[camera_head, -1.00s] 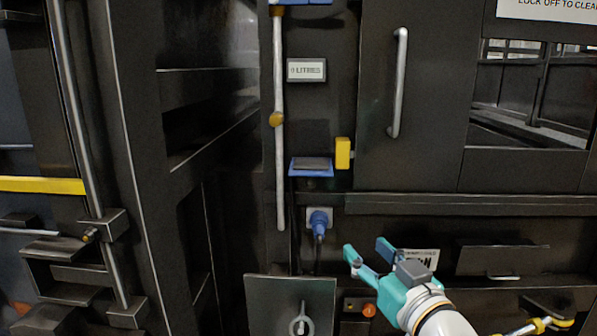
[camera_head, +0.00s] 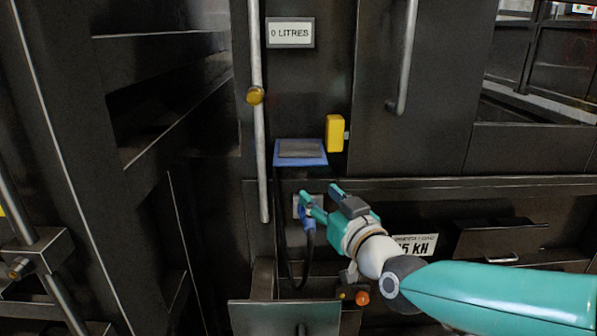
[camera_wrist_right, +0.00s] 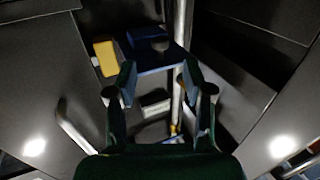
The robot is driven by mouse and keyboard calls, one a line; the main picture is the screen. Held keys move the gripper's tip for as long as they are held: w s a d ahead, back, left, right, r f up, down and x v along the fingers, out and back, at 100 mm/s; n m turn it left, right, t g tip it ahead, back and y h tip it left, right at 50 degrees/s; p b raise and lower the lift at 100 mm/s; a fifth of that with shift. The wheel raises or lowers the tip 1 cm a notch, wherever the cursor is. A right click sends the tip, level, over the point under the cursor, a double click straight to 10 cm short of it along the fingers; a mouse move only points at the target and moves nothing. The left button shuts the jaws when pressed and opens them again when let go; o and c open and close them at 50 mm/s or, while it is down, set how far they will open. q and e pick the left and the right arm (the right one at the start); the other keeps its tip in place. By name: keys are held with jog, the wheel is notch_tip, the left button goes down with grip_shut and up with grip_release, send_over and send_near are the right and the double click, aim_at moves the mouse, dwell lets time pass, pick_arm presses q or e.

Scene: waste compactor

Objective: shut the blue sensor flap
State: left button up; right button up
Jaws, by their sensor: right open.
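The blue sensor flap (camera_head: 300,160) sticks out from the dark panel like a small shelf, with a grey plate on its top. In the right wrist view the blue flap (camera_wrist_right: 153,58) shows beyond the fingers. My right gripper (camera_head: 322,197) is open and empty, a little below the flap and apart from it in the head view. Its fingers (camera_wrist_right: 159,75) are spread in the wrist view, with the flap ahead between and past their tips. My left gripper is not in view.
A yellow block (camera_head: 334,133) sits right beside the flap. A vertical pipe with a brass knob (camera_head: 255,95) runs at its left. A blue plug (camera_head: 308,222) with a black cable is just behind the right fingers. A long door handle (camera_head: 404,60) is at the upper right.

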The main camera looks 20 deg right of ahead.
aim_at(300, 175)
jog(key=w, duration=0.3)
jog(key=w+p, duration=0.1)
jog(key=w, duration=0.2)
jog(key=w+a+p, duration=0.1)
jog(key=w, duration=0.3)
jog(key=shift+w+a, duration=0.1)
grip_shut()
